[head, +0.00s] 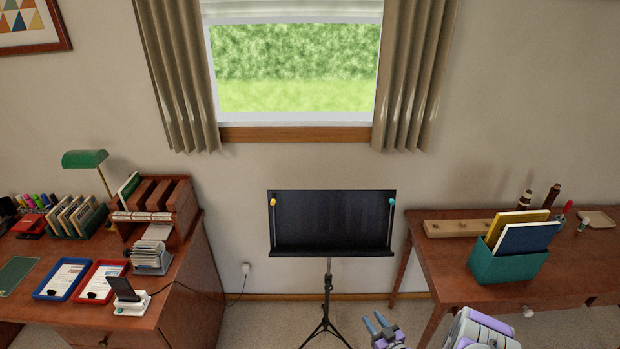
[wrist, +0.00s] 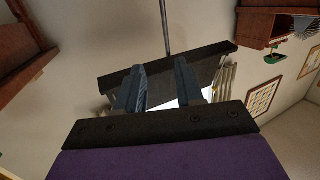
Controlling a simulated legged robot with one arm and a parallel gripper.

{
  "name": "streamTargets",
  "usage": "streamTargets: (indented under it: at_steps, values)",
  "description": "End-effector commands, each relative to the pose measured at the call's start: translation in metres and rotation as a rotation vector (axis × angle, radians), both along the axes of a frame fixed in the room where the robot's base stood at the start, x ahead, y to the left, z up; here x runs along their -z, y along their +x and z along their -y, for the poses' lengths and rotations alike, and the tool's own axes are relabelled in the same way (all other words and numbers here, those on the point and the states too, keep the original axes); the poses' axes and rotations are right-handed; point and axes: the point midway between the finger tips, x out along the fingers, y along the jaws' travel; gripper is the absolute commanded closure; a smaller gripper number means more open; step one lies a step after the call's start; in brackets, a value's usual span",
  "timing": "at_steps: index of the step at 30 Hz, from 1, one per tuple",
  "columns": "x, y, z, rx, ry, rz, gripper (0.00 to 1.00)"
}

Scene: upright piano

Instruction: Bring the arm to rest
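My gripper (head: 376,325) shows at the bottom of the head view, right of the music stand's legs. Its two blue-grey fingers stand apart with nothing between them. In the wrist view my gripper (wrist: 160,85) also shows both fingers parted, with a clear gap. Part of my arm (head: 480,330) shows at the bottom right of the head view. The black music stand (head: 330,222) stands in front of the wall, beyond the gripper. It also shows behind the fingers in the tilted wrist view (wrist: 215,65). I cannot see the gripper touching anything.
A wooden desk (head: 190,290) with trays, a phone and a lamp stands at the left. A wooden table (head: 440,275) with a teal book box (head: 508,264) stands at the right, close to my arm. Carpet shows around the stand's tripod (head: 326,325).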

Motion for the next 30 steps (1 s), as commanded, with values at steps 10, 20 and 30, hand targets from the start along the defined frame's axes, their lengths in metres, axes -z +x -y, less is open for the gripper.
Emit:
streamTargets:
  at_steps: [10, 20, 30]
  values:
    - [-0.021, 0.032, 0.014, -0.011, -0.135, -0.118, 0.63]
    - [-0.074, 0.06, 0.043, 0.029, -0.331, -0.345, 0.63]
    - [-0.152, 0.05, 0.063, 0.132, -0.466, -0.586, 0.63]
